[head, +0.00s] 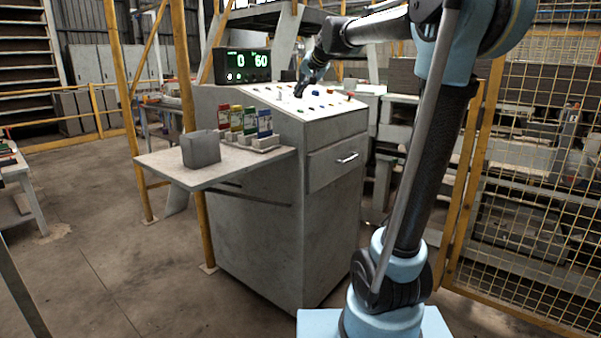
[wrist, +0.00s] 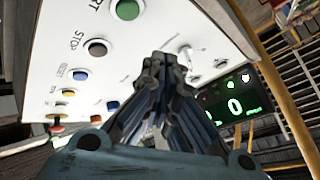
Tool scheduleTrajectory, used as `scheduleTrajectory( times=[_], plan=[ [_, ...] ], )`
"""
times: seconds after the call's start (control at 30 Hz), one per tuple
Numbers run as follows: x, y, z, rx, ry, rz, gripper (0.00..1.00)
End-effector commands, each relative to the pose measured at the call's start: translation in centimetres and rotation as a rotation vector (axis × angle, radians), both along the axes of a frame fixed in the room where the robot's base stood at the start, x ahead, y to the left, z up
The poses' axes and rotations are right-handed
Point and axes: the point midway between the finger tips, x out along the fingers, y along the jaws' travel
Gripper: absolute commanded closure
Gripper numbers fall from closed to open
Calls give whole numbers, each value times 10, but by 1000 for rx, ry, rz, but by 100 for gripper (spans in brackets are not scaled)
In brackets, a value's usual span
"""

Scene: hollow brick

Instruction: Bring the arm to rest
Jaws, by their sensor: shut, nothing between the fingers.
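My arm reaches from the right across to the grey control console. My gripper (head: 299,92) is over the console's sloping white panel (head: 330,108). In the wrist view my gripper (wrist: 160,62) is shut and empty, with its fingertips together in front of the panel (wrist: 60,30). I cannot tell whether the tips touch the panel. A small lever (wrist: 186,55) shows just beyond the fingertips.
A display (head: 242,65) reads 0 and 60. A side shelf (head: 225,167) holds a grey box (head: 201,148) and several coloured packets (head: 250,122). Yellow posts (head: 187,70) flank the console, and a yellow mesh fence (head: 535,170) stands at right. The floor at left (head: 100,240) is open.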

Motion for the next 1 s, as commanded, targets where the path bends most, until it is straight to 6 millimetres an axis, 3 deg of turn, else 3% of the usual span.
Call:
scheduleTrajectory(
  times=[0.1, 0.47, 1.0],
  plan=[
    [-42, -24, -34, -66, 36, 20, 100],
    [-170, -89, -144, -259, 168, 82, 100],
    [-369, -173, -335, -507, 419, 164, 100]
  ],
)
